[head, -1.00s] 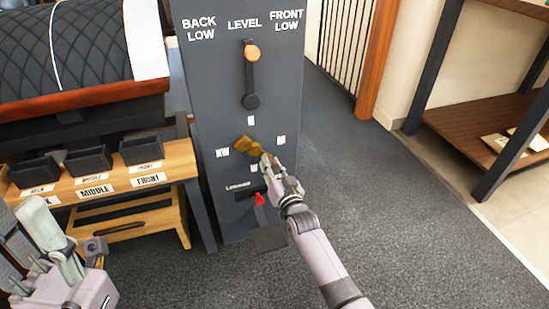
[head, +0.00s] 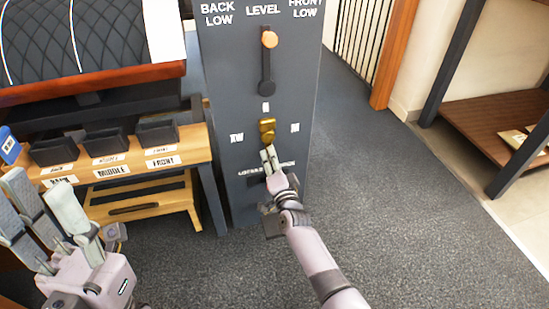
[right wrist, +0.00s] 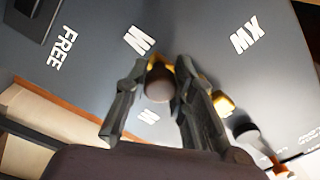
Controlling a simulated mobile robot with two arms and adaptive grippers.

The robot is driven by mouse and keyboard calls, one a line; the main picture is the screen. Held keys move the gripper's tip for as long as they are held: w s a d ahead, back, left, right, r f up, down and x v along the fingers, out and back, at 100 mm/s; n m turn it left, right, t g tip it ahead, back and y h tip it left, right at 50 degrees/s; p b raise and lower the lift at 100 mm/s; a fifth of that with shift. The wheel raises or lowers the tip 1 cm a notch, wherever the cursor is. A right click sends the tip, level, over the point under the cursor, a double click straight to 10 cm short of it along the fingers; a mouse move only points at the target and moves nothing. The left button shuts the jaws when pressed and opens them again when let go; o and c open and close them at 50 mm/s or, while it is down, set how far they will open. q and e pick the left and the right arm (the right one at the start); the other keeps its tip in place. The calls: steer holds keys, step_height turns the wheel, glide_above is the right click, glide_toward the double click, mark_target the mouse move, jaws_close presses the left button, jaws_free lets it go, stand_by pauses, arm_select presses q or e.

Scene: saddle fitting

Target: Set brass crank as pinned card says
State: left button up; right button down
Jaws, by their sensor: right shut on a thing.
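The brass crank (head: 267,131) sits on the front of the dark grey post (head: 222,100), below the level lever. It points roughly straight down in the head view. Small white letter marks stand around it, and the lower one is hidden behind my gripper there. My right gripper (head: 268,157) is shut on the crank's handle. In the right wrist view its fingers lie on either side of the dark round handle end (right wrist: 159,84), with brass behind it. My left gripper (head: 45,210) is open and empty at the lower left. I cannot make out a pinned card.
The level lever (head: 267,65) with an orange knob stands upright above the crank. A wooden bench (head: 190,150) with dark bins labelled MIDDLE and FRONT is at left, below a quilted saddle piece (head: 110,35). A shelf (head: 490,110) with papers stands at right. The carpet between is clear.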

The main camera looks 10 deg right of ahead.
steer(key=shift+a, duration=0.2)
stand_by(0.4)
steer(key=c, duration=1.3)
jaws_free()
steer(key=shift+c, duration=0.2)
steer(key=shift+d, duration=0.1)
steer(key=shift+s, duration=0.1)
steer(key=s, duration=1.1)
steer(key=shift+s+d+f, duration=0.15)
steer(key=shift+s+f, duration=0.2)
steer(key=shift+s, duration=0.05)
